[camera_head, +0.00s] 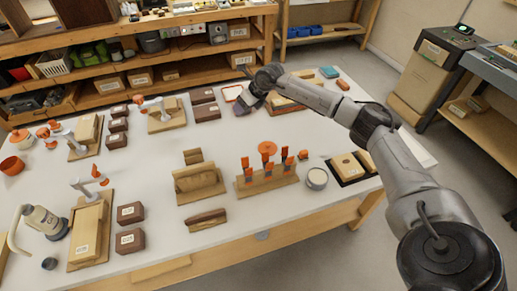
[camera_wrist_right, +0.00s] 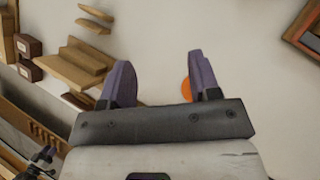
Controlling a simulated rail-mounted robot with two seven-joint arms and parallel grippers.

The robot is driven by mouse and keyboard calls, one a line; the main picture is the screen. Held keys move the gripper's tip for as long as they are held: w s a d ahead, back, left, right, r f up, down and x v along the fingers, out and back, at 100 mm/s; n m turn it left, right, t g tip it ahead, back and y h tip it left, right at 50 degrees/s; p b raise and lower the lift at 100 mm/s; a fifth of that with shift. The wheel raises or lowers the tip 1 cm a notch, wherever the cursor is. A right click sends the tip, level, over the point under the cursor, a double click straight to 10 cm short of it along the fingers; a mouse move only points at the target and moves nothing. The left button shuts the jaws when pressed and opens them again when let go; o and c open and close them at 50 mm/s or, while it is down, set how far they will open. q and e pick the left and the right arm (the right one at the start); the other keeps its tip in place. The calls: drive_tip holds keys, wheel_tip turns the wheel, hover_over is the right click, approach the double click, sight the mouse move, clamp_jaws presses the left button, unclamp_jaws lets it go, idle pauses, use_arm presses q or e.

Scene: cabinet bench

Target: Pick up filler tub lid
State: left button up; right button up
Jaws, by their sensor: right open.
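My right gripper (camera_head: 243,91) hangs over the back of the white bench, its fingers apart. A grey round tub (camera_head: 317,178) with a pale top stands near the front right of the bench. I cannot tell for certain which piece is the filler tub lid.
A wooden stand with orange-handled tools (camera_head: 267,178) is beside the grey tub. A wooden block (camera_head: 199,181), brown boxes (camera_head: 131,213) and an orange tub (camera_head: 11,166) also stand on the bench. Shelves (camera_head: 160,75) run along the back. Bare bench lies around (camera_head: 240,140).

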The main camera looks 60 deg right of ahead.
drive_tip(key=s+d+f+g+h, duration=0.1)
drive_tip(key=s+d+f+g, duration=0.15)
drive_tip(key=s+g, duration=0.45)
drive_tip(key=b, duration=0.2)
hover_over(268, 143)
drive_tip(key=f, duration=0.8)
drive_tip(key=shift+a+f, duration=0.25)
drive_tip(key=shift+f, duration=0.15)
drive_tip(key=shift+s+d+f+b, duration=0.1)
drive_tip(key=shift+f+b, duration=0.7)
drive_tip(key=shift+f, duration=1.85)
drive_tip(key=shift+c, duration=0.2)
drive_tip(key=c, duration=1)
drive_tip(key=shift+o, duration=0.2)
drive_tip(key=shift+r, duration=0.15)
